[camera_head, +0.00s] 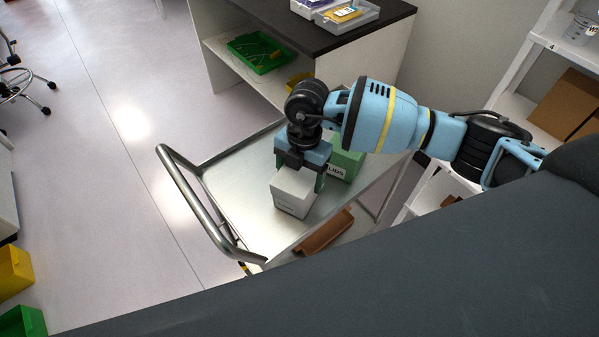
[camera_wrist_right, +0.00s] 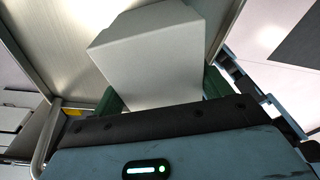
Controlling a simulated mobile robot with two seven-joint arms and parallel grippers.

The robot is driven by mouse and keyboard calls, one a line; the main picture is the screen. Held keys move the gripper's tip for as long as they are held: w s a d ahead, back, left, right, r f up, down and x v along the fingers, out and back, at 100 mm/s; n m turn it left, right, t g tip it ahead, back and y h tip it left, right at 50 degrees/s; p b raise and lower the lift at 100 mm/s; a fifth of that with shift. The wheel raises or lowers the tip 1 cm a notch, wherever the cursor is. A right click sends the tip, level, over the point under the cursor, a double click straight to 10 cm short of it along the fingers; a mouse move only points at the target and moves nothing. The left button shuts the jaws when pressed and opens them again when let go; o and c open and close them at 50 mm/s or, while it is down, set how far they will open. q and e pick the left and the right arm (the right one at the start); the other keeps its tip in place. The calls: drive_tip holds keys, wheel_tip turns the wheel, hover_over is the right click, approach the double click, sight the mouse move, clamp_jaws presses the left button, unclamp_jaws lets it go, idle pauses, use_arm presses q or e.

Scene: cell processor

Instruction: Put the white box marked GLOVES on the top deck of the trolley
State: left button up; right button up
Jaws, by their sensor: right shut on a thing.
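The white box (camera_head: 293,194) is at the top deck of the metal trolley (camera_head: 235,188). Small print shows on its near side but is too small to read. My right gripper (camera_head: 300,172) is above the box and shut on it, with green fingers on either side. In the right wrist view the white box (camera_wrist_right: 155,50) sits between the fingers (camera_wrist_right: 163,95), over the bare metal deck. I cannot tell whether its underside touches the deck. My left gripper is not in view.
A green box (camera_head: 346,163) with partly hidden lettering stands on the deck just behind the white box. The trolley's tubular handle (camera_head: 192,200) rises at the left. A brown item (camera_head: 325,232) lies on a lower level. A dark-topped bench (camera_head: 320,38) stands behind; shelving stands right.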

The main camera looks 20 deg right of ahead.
drive_tip(key=o, duration=1.1)
drive_tip(key=shift+f, duration=0.1)
drive_tip(key=shift+c, duration=0.2)
wheel_tip(320, 180, up, 12)
drive_tip(key=w+d, duration=0.1)
drive_tip(key=shift+d+p, duration=0.15)
drive_tip(key=shift+p, duration=0.25)
drive_tip(key=shift+w, duration=0.1)
